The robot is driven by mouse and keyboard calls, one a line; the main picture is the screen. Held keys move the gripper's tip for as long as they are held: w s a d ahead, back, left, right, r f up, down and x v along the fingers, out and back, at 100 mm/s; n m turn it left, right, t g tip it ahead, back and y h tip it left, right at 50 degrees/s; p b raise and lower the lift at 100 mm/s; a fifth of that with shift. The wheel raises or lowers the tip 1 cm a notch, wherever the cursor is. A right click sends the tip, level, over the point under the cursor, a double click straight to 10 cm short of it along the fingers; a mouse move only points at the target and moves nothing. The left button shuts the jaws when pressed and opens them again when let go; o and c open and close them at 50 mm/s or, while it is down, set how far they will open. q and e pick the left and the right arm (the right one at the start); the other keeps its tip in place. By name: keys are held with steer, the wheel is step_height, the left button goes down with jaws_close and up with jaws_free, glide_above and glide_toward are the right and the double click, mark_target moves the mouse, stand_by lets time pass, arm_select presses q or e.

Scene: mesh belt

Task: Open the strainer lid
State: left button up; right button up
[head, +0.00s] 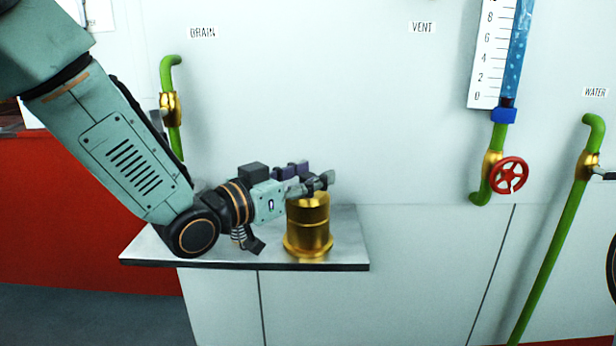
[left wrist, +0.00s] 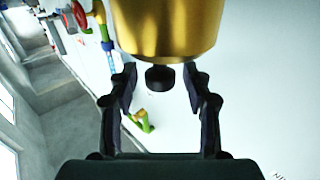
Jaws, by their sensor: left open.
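The brass strainer (head: 308,228) stands upright on a metal shelf and has a wide flange at its base. Its lid appears to be on, at the top of the body. My left gripper (head: 318,181) is at the top of the strainer, coming in from the left, with its fingers level with the lid's knob. In the left wrist view the strainer (left wrist: 165,28) fills the top, and its dark knob (left wrist: 160,78) lies between the two spread fingers, with gaps on both sides. In the head view the fingers mostly hide the knob. My right gripper is not in view.
The shelf (head: 345,240) has free room right of the strainer. A green drain pipe with a brass valve (head: 171,108) stands behind my left arm. To the right are a level gauge (head: 492,60), a red handwheel (head: 509,175) and a green water pipe (head: 560,235).

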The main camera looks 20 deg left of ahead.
arm_select(q)
jaws_close()
stand_by(0.5)
